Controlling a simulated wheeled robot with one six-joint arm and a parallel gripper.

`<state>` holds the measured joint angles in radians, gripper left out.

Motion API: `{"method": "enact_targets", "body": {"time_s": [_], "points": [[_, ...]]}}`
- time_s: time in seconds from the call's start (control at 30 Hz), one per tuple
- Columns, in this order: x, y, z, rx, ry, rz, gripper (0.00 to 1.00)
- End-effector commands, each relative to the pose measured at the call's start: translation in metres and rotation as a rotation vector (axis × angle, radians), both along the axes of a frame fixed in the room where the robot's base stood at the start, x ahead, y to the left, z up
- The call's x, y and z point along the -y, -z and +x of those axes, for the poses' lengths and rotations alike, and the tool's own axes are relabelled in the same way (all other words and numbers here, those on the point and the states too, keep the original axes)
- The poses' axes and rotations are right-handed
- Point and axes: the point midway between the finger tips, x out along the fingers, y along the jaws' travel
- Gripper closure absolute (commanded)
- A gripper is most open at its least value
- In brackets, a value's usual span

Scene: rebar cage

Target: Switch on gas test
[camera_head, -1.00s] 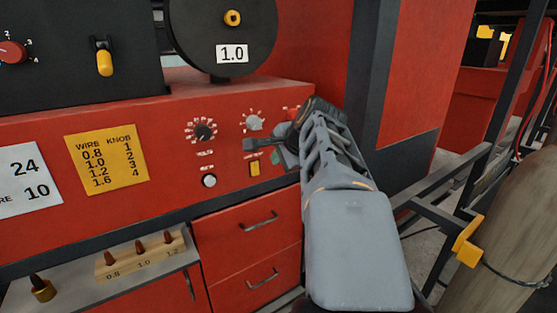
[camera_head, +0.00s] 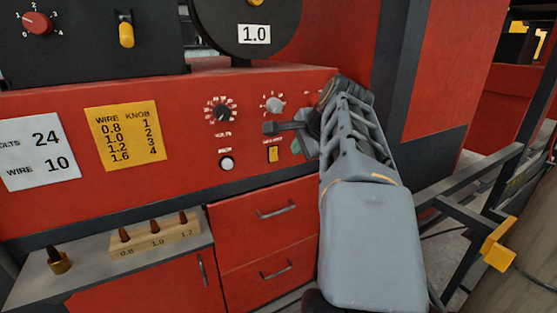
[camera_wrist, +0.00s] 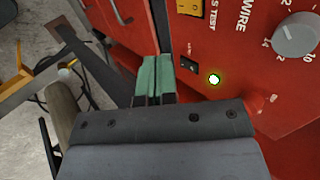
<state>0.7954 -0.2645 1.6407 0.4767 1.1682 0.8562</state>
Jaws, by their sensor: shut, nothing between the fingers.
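The gas test switch is a small yellow rocker (camera_head: 273,154) on the red machine panel, below the grey wire knob (camera_head: 273,104). In the wrist view the yellow switch (camera_wrist: 190,8) is cut off by the top edge, beside lettering ending "S TEST". My gripper (camera_head: 297,147) is to the right of the switch in the head view, partly hidden by my arm. In the wrist view its green fingertips (camera_wrist: 155,80) are together and empty, apart from the yellow switch. I cannot tell if they touch the panel. The switch's position is unclear.
A lit lamp (camera_wrist: 213,79) and a small dark slot-like part (camera_wrist: 188,64) are on the panel near the fingers. A black volts knob (camera_head: 221,112) and a white button (camera_head: 226,163) are left of the switch. Drawers (camera_head: 265,210) are below. A metal frame (camera_head: 465,185) is at right.

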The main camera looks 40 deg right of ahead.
Motion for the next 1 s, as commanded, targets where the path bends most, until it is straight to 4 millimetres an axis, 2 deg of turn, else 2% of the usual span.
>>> {"method": "enact_targets", "body": {"time_s": [0.17, 0.63, 0.8, 1.0], "points": [[0.001, 0.011, 0.010, -0.004, -0.002, 0.003, 1.00], [0.009, 0.072, 0.067, -0.004, 0.000, 0.003, 1.00], [0.013, 0.074, 0.089, -0.002, 0.000, 0.000, 1.00], [0.015, 0.076, 0.103, -0.002, 0.003, 0.002, 1.00]]}}
